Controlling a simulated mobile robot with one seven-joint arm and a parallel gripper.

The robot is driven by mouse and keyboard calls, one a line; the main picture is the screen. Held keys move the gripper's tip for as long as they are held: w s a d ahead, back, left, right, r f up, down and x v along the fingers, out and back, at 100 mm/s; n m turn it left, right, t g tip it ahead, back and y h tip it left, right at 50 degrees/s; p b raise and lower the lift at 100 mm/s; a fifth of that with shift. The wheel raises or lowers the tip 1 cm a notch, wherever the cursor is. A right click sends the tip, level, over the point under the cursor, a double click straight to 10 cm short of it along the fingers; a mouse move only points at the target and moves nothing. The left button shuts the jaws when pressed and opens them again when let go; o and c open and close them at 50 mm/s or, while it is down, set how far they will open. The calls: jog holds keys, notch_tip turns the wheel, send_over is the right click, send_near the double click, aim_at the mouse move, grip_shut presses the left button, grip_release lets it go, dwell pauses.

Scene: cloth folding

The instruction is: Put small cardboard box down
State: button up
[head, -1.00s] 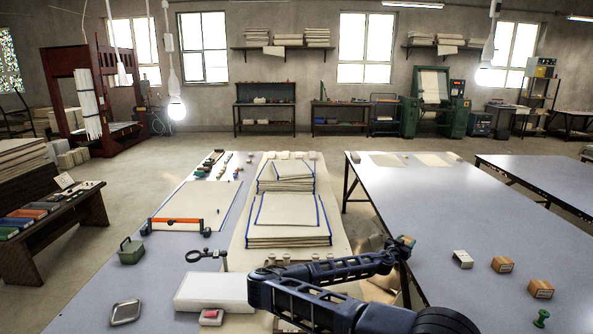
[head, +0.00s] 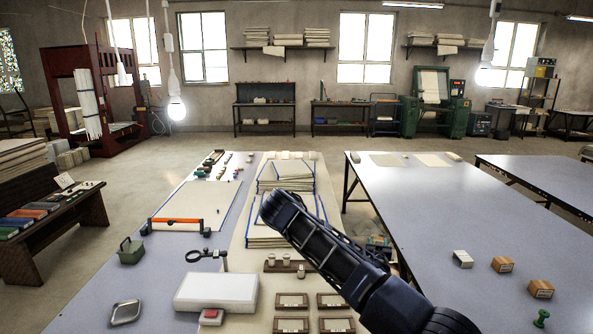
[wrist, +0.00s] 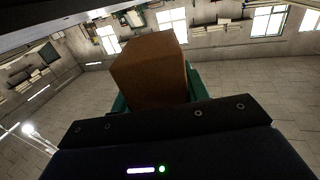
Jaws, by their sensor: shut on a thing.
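A small brown cardboard box (wrist: 150,68) fills the upper middle of the wrist view. My gripper (wrist: 155,92) is shut on it, with green fingers showing at the box's sides near its base. The box is in the air, and the room's floor and walls show behind it. The held box cannot be made out clearly there.
Two similar brown boxes (head: 503,264) (head: 541,289), a pale box (head: 462,258) and a green pushpin (head: 541,318) stand on the right table's near part. Its middle is clear. The middle bench holds board stacks (head: 270,236), a white block (head: 216,292) and several framed plates (head: 292,300).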

jog(key=s+a+r+n+y, duration=0.2)
jog(key=a+r+n+y, duration=0.1)
jog(key=a, duration=0.6)
jog(key=shift+s+a+r+t+y, duration=0.25)
jog(key=shift+r+t+y, duration=0.05)
jog(key=shift+r+y, duration=0.65)
jog(key=shift+f, duration=0.15)
jog(key=shift+a, duration=0.1)
jog(key=shift+r, duration=0.2)
